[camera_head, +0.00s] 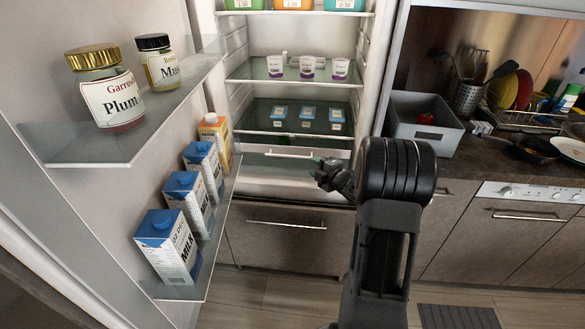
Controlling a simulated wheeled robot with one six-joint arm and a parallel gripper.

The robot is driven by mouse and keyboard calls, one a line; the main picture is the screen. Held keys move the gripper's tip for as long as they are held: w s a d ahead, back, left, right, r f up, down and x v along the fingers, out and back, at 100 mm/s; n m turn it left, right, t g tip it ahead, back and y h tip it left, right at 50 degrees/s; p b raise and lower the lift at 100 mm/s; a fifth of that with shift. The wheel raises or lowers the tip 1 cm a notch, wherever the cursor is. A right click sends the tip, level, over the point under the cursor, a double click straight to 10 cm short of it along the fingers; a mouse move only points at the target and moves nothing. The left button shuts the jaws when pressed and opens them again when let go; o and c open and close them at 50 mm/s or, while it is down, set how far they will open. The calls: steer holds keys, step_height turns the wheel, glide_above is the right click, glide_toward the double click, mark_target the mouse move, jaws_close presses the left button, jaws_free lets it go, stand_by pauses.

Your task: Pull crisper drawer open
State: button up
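The crisper drawer (268,168) is at the bottom of the open fridge, below the lowest glass shelf. A pale bar handle (290,155) runs across its front. I cannot tell whether the drawer stands slightly out. My gripper (322,174) is dark and sits in front of the right part of the drawer, just right of and below the handle in the picture. Its fingers are small here and seem to hold nothing. I cannot tell whether they are open or whether they touch the drawer. My arm hides the fridge's lower right corner.
The fridge door stands open at left, with jars (110,92) on its upper shelf and several cartons (168,246) on its lower shelf. Small cups (307,67) and blue-lidded boxes (307,117) stand inside. A counter with a grey bin (402,115) is at right.

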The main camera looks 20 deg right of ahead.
steer(key=w+a+f, duration=0.1)
steer(key=w, duration=0.5)
steer(key=w+a+f+n+y, duration=0.1)
steer(key=w+a+f, duration=0.1)
steer(key=w, duration=0.4)
steer(key=shift+w+a+f, duration=0.3)
steer(key=shift+w, duration=0.05)
jaws_close()
